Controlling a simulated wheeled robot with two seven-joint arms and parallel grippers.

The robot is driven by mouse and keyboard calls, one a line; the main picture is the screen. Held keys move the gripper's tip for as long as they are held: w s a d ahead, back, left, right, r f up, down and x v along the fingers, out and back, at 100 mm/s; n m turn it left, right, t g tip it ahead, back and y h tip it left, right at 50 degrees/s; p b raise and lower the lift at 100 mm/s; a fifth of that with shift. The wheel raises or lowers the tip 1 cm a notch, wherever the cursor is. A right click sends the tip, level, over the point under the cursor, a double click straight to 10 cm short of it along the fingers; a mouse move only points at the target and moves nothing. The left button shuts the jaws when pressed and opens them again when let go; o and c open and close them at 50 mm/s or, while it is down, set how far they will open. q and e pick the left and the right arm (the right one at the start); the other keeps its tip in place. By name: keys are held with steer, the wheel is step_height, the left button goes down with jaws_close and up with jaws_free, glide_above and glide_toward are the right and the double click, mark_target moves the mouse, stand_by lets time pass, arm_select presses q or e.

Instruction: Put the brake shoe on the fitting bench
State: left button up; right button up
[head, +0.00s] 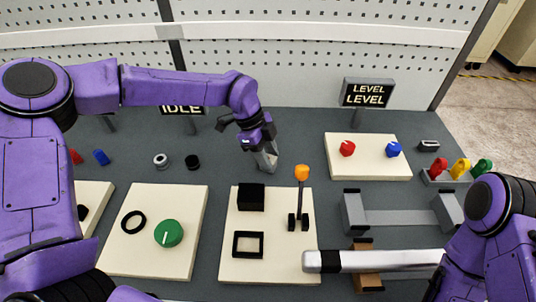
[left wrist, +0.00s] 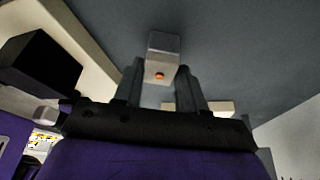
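A small grey block with an orange dot (left wrist: 161,62), which looks like the brake shoe, sits between the fingertips of my left gripper (left wrist: 161,76) in the left wrist view. Both fingers appear to touch its sides. In the head view, my left gripper (head: 266,158) points down over the dark bench top (head: 225,165), behind the middle cream board (head: 270,268). The grey piece shows at its tips; I cannot tell whether it is clear of the surface. No label marks the fitting bench. My right arm is at the lower right; its gripper is not in view.
The middle board holds a black block (head: 251,197), a black square frame (head: 248,245) and an orange-topped lever (head: 302,174). A green knob (head: 169,233) is on the left board. A silver cylinder (head: 375,261) and a grey cradle (head: 400,217) lie to the right.

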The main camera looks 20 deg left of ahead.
arm_select(q)
steer(key=shift+o, duration=0.9)
steer(key=shift+w, duration=0.1)
steer(key=shift+r, duration=0.5)
steer(key=v, duration=1.1)
steer(key=shift+a+r+b, duration=0.2)
steer(key=shift+r+b, duration=0.05)
steer(key=shift+b, duration=0.2)
steer(key=shift+f, duration=0.1)
